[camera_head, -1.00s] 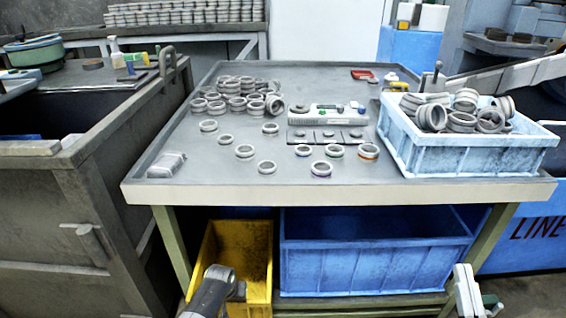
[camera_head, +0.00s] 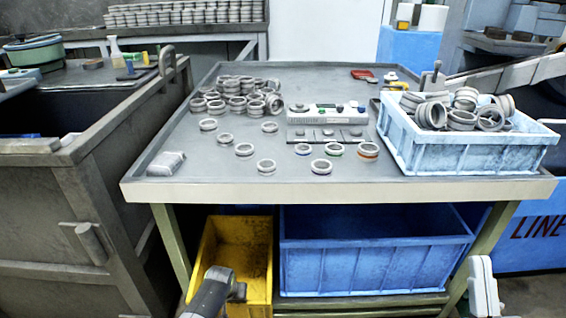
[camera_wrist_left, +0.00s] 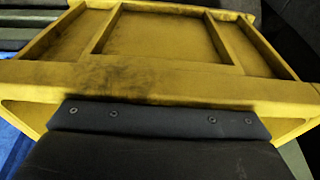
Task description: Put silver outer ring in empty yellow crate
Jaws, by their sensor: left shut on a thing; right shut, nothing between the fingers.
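The yellow crate (camera_head: 261,235) stands on the low shelf under the table, at the left, and its visible inside looks empty. My left gripper (camera_wrist_left: 160,112) is shut on the yellow crate's rim (camera_wrist_left: 175,78), which fills much of the left wrist view; its fingertips are not clear in the head view. Several silver rings stand and lie on the table, such as a plain silver ring (camera_head: 244,150) and one with an orange band (camera_head: 368,150). Which is the outer ring I cannot tell. My right gripper (camera_head: 483,285) is shut and empty at the bottom right, away from the rings.
A light blue crate (camera_head: 470,162) full of rings stands at the table's right. A blue bin (camera_head: 375,260) sits beside the yellow crate below. A grey device (camera_head: 327,112) is mid-table.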

